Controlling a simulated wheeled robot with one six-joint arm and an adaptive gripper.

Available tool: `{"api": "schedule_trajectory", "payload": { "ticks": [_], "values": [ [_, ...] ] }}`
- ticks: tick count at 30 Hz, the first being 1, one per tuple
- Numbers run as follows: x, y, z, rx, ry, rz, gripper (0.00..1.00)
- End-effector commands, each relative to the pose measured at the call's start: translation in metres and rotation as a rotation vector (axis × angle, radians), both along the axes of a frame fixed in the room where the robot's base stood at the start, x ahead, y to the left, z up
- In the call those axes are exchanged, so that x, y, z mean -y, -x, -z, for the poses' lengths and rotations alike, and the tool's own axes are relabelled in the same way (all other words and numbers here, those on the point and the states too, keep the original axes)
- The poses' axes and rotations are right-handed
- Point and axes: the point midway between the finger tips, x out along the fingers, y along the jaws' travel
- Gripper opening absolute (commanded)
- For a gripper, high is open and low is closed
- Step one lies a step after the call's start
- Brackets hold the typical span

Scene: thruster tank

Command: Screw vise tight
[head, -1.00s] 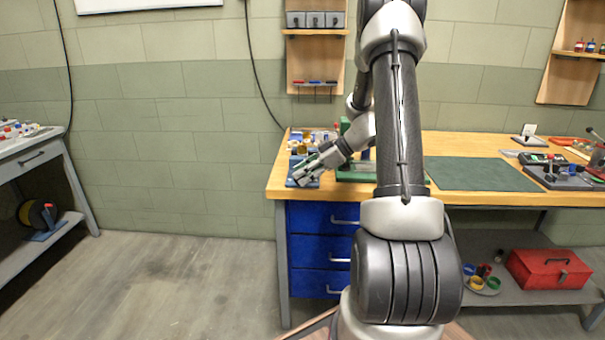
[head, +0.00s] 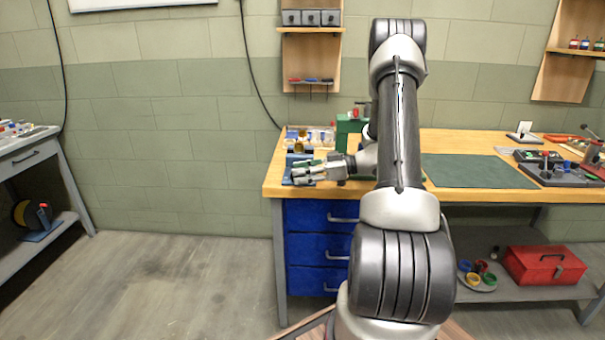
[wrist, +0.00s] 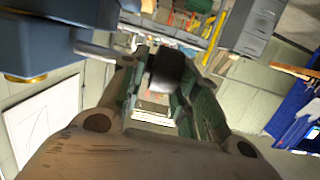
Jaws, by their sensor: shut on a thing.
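The blue vise (head: 288,178) sits at the front left corner of the wooden workbench, mostly hidden behind my gripper. In the wrist view its blue body (wrist: 35,35) fills the upper left, with a brass-coloured part below and a grey metal rod (wrist: 98,50) reaching toward my fingers. My gripper (head: 297,174) points left at the vise, with my arm coming in from the right. In the wrist view my gripper (wrist: 168,85) is shut on a dark handle end (wrist: 172,70) between its green-padded fingers. How tight the vise jaws are cannot be seen.
A green machine (head: 350,132) stands right behind my wrist. Small parts in a tray (head: 310,135) lie behind the vise. A green mat (head: 475,171) lies clear on the bench, with devices (head: 560,170) farther right. Blue drawers (head: 320,245) are under the bench.

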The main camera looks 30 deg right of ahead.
Motion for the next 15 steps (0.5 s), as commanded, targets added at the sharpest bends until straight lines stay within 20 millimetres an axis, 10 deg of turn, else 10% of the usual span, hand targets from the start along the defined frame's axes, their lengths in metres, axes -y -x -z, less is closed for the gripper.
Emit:
{"api": "schedule_trajectory", "payload": {
  "ticks": [7, 8, 9, 15],
  "values": [
    [-0.0044, 0.0051, 0.0035, -0.014, -0.007, -0.014, 0.07],
    [-0.0044, 0.0052, 0.0035, -0.014, -0.007, -0.014, 0.34],
    [-0.0044, 0.0051, 0.0036, -0.013, -0.005, -0.014, 0.42],
    [-0.0028, 0.0036, 0.0025, -0.009, -0.003, -0.010, 0.45]
  ]
}}
